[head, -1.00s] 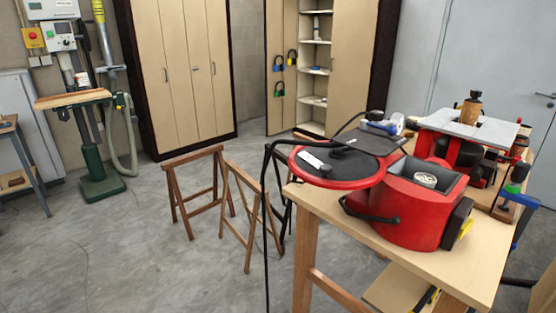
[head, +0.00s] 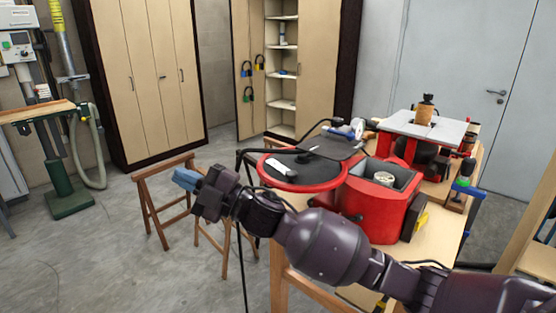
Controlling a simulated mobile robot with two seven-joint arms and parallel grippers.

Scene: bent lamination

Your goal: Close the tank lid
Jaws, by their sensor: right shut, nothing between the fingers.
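The red machine has an open-topped tank (head: 392,178) with a dark inside and a small round pale part in it. A dark grey flat plate (head: 333,146), which looks like the lid, stands off the opening at the tank's back left. My right gripper (head: 185,179) is shut and empty, with blue fingertips. It appears left of the machine, in front of the sawhorses, apart from the lid. My right arm crosses in front of the machine and hides its lower front. My left gripper is not in view.
A red-rimmed round disc (head: 300,176) with a black top sits left of the tank. The wooden bench (head: 440,246) carries the machine. A grey-topped tool table (head: 425,127) stands behind. Wooden sawhorses (head: 163,170) stand at left, with clear floor in front.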

